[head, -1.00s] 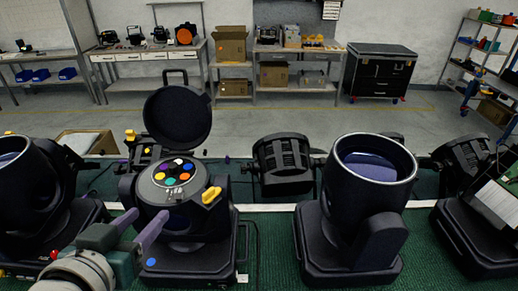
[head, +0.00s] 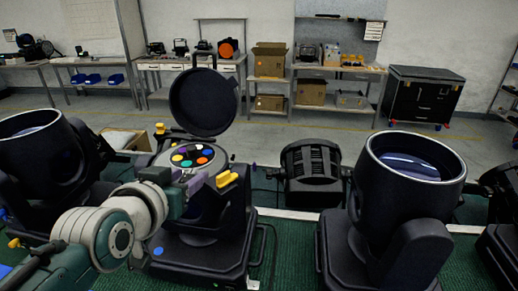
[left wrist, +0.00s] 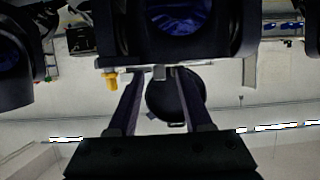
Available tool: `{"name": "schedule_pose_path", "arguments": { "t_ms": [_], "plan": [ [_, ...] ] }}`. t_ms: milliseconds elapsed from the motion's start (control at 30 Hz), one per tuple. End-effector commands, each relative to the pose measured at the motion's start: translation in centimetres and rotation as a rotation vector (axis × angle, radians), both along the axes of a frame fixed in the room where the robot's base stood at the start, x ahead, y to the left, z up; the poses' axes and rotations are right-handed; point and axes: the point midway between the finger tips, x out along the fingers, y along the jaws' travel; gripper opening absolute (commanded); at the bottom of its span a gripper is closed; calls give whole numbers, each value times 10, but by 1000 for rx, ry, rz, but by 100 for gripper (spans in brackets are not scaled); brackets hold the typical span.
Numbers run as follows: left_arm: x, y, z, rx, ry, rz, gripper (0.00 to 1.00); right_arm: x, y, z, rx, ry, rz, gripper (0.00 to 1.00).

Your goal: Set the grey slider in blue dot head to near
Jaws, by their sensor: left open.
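The blue dot head (head: 213,228) is a black moving-head lamp with a blue dot (head: 158,251) low on its base. Its round lid (head: 204,102) stands open over a disc of coloured spots (head: 193,156). My left gripper (head: 203,178) is open at the near side of this head's top, left of a yellow lever (head: 228,179). In the left wrist view, a small grey block (left wrist: 159,72), which looks like the grey slider, sits on a pale rail between the two fingertips, not gripped. I cannot make out the slider in the head view. My right gripper is not in view.
Another black head (head: 412,190) stands to the right and one (head: 38,160) to the left on the green mat (head: 290,262). A smaller lamp (head: 311,172) stands behind, between them. A yellow knob (left wrist: 111,80) sits beside one finger in the left wrist view.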

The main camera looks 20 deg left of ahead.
Motion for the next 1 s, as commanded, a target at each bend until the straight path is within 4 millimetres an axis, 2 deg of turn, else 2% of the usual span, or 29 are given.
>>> {"name": "schedule_pose_path", "arguments": {
  "t_ms": [233,667,1000],
  "plan": [
    [0,0,0,1,1,0,50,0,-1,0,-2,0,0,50],
    [0,0,0,1,1,0,2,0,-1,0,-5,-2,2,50],
    [0,0,0,1,1,0,0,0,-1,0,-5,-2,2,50]
  ]
}}
